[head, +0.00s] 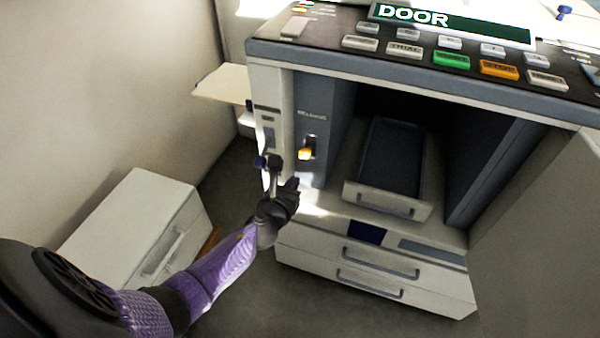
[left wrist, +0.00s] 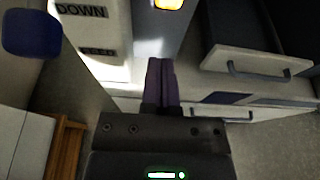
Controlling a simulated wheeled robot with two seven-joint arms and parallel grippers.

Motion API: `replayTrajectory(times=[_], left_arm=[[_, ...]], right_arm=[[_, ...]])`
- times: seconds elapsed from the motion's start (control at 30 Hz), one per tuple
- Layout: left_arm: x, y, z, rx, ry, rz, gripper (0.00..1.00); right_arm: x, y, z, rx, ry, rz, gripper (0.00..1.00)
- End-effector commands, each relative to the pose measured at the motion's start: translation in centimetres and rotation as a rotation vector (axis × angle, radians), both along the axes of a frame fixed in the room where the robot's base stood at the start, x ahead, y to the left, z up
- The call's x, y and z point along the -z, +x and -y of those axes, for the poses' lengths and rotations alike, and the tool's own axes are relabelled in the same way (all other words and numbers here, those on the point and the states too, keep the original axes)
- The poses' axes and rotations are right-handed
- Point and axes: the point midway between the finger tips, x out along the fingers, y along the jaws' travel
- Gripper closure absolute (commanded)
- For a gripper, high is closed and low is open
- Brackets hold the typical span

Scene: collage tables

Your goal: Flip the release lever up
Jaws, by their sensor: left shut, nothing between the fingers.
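The release lever (head: 305,154) is a small orange handle in a dark slot on the grey front panel of the machine, left of its open bay. It sits at the slot's lower end. In the left wrist view a bright orange piece, likely this lever (left wrist: 168,3), is cut off at the top edge. My left gripper (head: 293,183) is just below the lever and slightly left of it, apart from it. Its purple fingers (left wrist: 160,68) are closed together with nothing between them. My right gripper is not in view.
A drawer-like tray (head: 385,200) sticks out of the bay right of the lever. Drawers (head: 380,262) lie below. A white cabinet (head: 140,215) stands at left. Buttons (head: 450,60) cover the top panel. A blue knob (left wrist: 32,33) shows in the wrist view.

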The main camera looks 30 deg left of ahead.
Motion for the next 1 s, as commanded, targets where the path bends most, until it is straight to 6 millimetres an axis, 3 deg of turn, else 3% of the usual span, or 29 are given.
replayTrajectory(times=[0.03, 0.3, 0.8, 0.9, 0.97, 1.0], left_arm=[[-1.7, -0.9, 0.3, 0.002, 0.000, 0.004, 1.00], [-3.2, -3.8, 0.9, 0.000, 0.000, 0.001, 1.00], [-3.1, -4.1, 1.0, 0.000, -0.001, -0.001, 1.00], [-1.4, -5.4, 1.0, -0.049, -0.125, -0.043, 1.00], [1.4, -8.1, 1.1, -0.149, -0.332, -0.110, 1.00], [3.8, -10.8, 1.3, -0.260, -0.515, -0.166, 1.00]], right_arm=[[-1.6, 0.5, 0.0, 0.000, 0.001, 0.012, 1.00], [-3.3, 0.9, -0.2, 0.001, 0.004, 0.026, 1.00], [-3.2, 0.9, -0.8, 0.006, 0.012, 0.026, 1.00], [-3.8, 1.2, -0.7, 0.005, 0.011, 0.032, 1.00], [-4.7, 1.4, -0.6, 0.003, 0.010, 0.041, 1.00], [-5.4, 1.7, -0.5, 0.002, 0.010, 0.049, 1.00]])
